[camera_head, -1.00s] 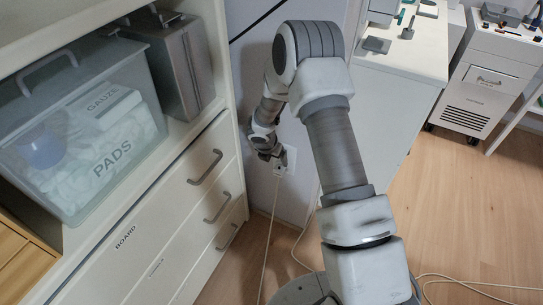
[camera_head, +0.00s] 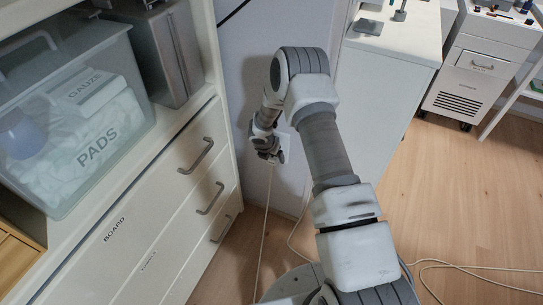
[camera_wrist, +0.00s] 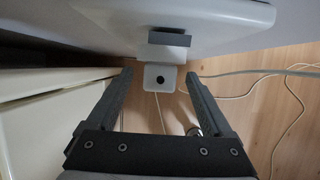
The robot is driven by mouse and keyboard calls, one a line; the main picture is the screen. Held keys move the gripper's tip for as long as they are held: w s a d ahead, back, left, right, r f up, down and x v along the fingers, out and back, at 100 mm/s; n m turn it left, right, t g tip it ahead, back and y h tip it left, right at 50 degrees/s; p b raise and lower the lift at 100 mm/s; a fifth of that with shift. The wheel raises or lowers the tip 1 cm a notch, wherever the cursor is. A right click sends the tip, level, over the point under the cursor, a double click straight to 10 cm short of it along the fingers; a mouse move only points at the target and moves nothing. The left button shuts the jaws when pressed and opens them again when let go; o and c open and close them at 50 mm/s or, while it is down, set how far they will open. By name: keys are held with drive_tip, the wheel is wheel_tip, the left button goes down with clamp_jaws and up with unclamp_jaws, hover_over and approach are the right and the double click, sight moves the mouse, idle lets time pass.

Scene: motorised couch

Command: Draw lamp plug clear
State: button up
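The white lamp plug (camera_wrist: 160,78) shows in the wrist view as a small block with a dark round spot, in front of a pale wall plate (camera_wrist: 120,22). My gripper (camera_wrist: 160,73) is open, with one dark finger on each side of the plug and a visible gap on both sides. How deep the plug sits between the fingertips I cannot tell. In the head view my gripper (camera_head: 270,156) is at the white wall plate (camera_head: 286,143) and hides the plug. A thin white cord (camera_head: 263,240) hangs below it to the floor.
A drawer cabinet (camera_head: 165,205) stands close on the left, with a clear bin of pads and gauze (camera_head: 75,115) on it. A white counter (camera_head: 385,85) is on the right. Loose white cable (camera_head: 450,266) lies on the wood floor.

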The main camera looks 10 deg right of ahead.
sight(268, 163)
clamp_jaws()
idle(0.5)
drive_tip(key=shift+s+a, duration=0.1)
drive_tip(key=shift+s+a+b, duration=0.55)
drive_tip(key=shift+s+b, duration=0.05)
drive_tip(key=shift+s, duration=0.15)
drive_tip(key=shift+s+a, duration=0.2)
drive_tip(key=shift+s, duration=0.05)
drive_tip(key=shift+s+a+b, duration=0.25)
drive_tip(key=shift+s+b, duration=0.1)
drive_tip(key=shift+b, duration=0.1)
drive_tip(key=shift+r, duration=0.1)
drive_tip(key=p+v, duration=0.3)
drive_tip(key=v, duration=0.4)
drive_tip(key=shift+r+p, duration=0.25)
drive_tip(key=shift+p, duration=0.1)
drive_tip(key=shift+s, duration=0.1)
